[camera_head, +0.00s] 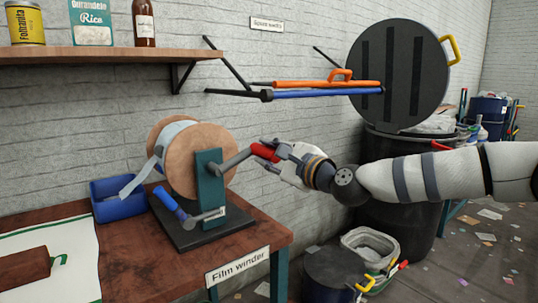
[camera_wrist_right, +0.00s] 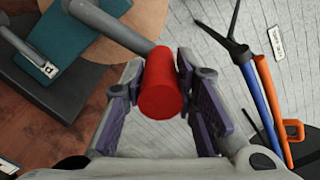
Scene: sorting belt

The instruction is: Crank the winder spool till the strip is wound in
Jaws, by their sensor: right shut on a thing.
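The winder spool (camera_head: 213,147) has tan round flanges and pale film wound between them. It sits on a teal post (camera_head: 209,178) on a dark base at the table's back right. A loose grey strip (camera_head: 140,179) hangs from the spool's left side over the blue bin (camera_head: 118,208). The grey crank arm (camera_head: 235,162) sticks out right and ends in a red handle (camera_head: 264,152). My right gripper (camera_head: 272,154) is shut on the red handle. In the right wrist view the handle (camera_wrist_right: 161,92) sits between the fingers (camera_wrist_right: 165,95). My left gripper is out of view.
A second lever with a blue grip (camera_head: 168,203) lies low before the post. A shelf (camera_head: 110,55) hangs above left. Orange and blue rods (camera_head: 320,90) are on the wall behind. A large dark bin (camera_head: 405,215) stands behind my right arm.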

